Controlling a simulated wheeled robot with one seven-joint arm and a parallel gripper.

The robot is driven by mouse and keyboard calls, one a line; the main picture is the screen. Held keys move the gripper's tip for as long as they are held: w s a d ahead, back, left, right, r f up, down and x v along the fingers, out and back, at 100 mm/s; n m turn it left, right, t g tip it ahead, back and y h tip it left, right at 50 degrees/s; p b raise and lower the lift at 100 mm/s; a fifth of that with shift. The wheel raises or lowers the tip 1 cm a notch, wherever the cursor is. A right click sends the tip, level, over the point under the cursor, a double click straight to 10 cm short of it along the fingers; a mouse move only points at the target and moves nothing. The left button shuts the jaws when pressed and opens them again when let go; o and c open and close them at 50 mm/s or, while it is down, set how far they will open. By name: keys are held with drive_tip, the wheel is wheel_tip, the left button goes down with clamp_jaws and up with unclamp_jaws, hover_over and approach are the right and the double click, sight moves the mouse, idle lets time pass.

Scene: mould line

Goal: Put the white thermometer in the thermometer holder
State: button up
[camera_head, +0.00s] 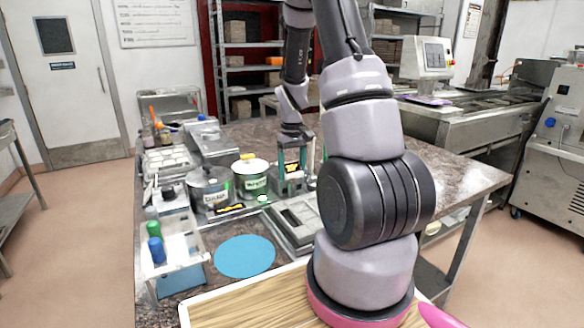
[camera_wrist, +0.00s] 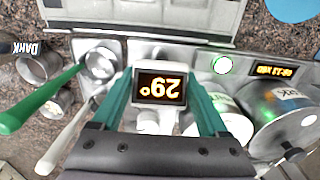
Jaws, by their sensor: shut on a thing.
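The white thermometer (camera_wrist: 160,72) has a dark screen with yellow digits reading 29°, upside down in the wrist view. My gripper (camera_wrist: 160,88) is shut on it, with one green finger at each side. In the head view my gripper (camera_head: 292,166) is over the back part of the table, right of the pots, and the thermometer's screen (camera_head: 292,169) shows between its fingers. The thermometer's lower end is hidden. I cannot make out the thermometer holder for sure, nor whether the thermometer touches it.
Two labelled metal pots (camera_head: 210,186) (camera_head: 250,178) stand left of my gripper. Grey moulds (camera_head: 297,224) and a round blue mat (camera_head: 245,256) lie nearer. A green-handled tool (camera_wrist: 40,100) and a white-handled tool (camera_wrist: 70,137) reach beside my gripper in the wrist view. The table's right part is clear.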

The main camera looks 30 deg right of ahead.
drive_tip(key=shift+f, duration=0.35)
drive_tip(key=o, duration=1.3)
drive_tip(key=shift+c, duration=0.2)
drive_tip(key=shift+r, duration=3.5)
